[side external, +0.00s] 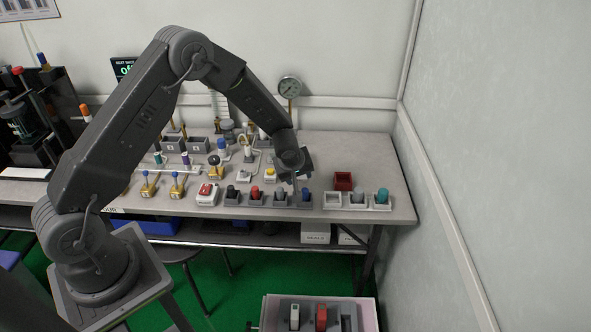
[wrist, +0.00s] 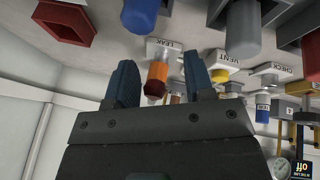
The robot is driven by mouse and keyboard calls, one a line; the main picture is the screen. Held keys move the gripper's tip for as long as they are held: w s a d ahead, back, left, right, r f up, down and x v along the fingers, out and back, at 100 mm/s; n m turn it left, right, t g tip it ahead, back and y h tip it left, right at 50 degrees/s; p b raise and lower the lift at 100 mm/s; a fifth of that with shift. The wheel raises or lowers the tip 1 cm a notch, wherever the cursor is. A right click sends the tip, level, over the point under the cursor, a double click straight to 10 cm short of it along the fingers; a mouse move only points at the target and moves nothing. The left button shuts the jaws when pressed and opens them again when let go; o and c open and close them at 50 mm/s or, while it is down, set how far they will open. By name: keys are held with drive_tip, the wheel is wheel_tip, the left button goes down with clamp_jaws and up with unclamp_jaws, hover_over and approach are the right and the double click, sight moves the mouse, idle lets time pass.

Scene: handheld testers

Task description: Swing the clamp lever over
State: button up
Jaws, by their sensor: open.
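My gripper (side external: 293,180) is over the right part of the bench, pointing down, and hides what is directly behind it. In the wrist view its two blue-padded fingers (wrist: 158,84) are apart with nothing held. An orange handle (wrist: 157,74) with a dark red end shows between the fingers in the picture, by a plate marked LEAK (wrist: 160,46). I cannot tell whether the fingers are level with it; no contact is visible. No part is marked as the clamp lever, so I cannot tell for certain which one it is.
A yellow button (side external: 270,172) is left of my gripper. A row of grey bins (side external: 232,200) with coloured pieces lies along the front edge. A red open box (side external: 343,181) is to the right. A gauge (side external: 289,88) stands behind. A tray (side external: 363,306) holds testers below.

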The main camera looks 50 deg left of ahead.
drive_tip(key=v, duration=1.3)
drive_tip(key=shift+s, duration=0.3)
drive_tip(key=shift+d+r, duration=0.1)
drive_tip(key=shift+r, duration=0.05)
drive_tip(key=s+d+r+m, duration=0.2)
drive_tip(key=s+r+m, duration=0.3)
drive_tip(key=s+r, duration=0.6)
drive_tip(key=s+d+r+m+h, duration=0.1)
drive_tip(key=s+d+r+m, duration=0.1)
drive_tip(key=s, duration=0.5)
drive_tip(key=s+d+r+m+t+h, duration=0.1)
drive_tip(key=s+d+r+m, duration=0.1)
drive_tip(key=s+r+m, duration=0.2)
drive_tip(key=s+m, duration=0.1)
drive_tip(key=s, duration=0.2)
drive_tip(key=shift+s+r+m, duration=0.25)
drive_tip(key=shift+s+m, duration=0.05)
drive_tip(key=shift+m, duration=0.1)
